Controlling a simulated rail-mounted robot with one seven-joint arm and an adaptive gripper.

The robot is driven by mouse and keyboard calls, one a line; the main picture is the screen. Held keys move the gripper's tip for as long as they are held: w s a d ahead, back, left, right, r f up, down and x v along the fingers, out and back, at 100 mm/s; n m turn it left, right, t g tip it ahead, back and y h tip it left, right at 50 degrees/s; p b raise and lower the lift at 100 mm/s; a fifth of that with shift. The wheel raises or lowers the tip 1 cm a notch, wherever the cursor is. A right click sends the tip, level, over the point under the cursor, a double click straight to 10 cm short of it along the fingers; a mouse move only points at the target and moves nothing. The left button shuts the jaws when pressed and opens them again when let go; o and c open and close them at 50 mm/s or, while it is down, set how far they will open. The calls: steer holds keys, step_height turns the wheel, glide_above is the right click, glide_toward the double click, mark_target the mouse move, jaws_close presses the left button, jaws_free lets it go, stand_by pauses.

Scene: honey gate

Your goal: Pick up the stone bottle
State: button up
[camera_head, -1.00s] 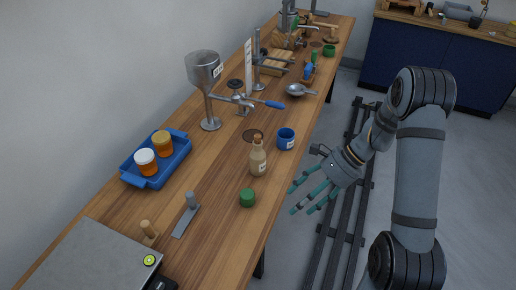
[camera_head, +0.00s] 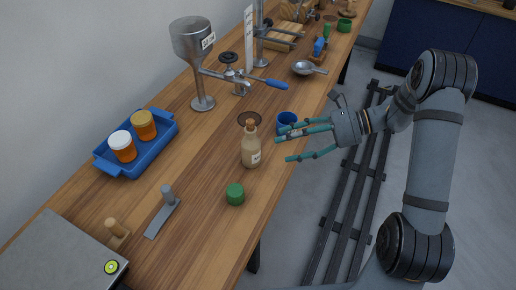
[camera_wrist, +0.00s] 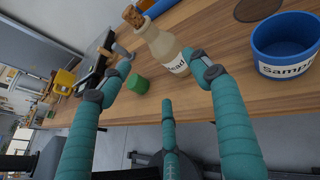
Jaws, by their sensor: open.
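The stone bottle (camera_head: 251,147) is beige with a cork and a small label, and stands upright on the wooden bench near its front edge. It also shows in the wrist view (camera_wrist: 160,45), with its cork at the upper left and part of its label behind a finger. My gripper (camera_head: 283,144) is open and empty, with its teal fingers reaching over the bench edge toward the bottle from the right. In the wrist view the fingers (camera_wrist: 160,85) are spread, and the bottle lies beyond their tips. I see no clear contact.
A blue cup (camera_head: 286,123) stands just right of the bottle, close behind my upper fingers. A green cap (camera_head: 235,194) lies in front of the bottle. A metal funnel stand (camera_head: 203,103) and a blue tray (camera_head: 166,151) with two jars are farther left. The bench front is mostly bare.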

mark_target(256, 152)
steer(key=x, duration=0.3)
steer(key=f+x, duration=0.1)
steer(key=x, duration=0.3)
steer(key=p+x, duration=0.1)
steer(key=x, duration=0.2)
steer(key=shift+w+f, duration=0.3)
steer(key=shift+f, duration=0.1)
steer(key=shift+d, duration=0.1)
steer(key=c, duration=1.1)
steer(key=shift+c, duration=0.8)
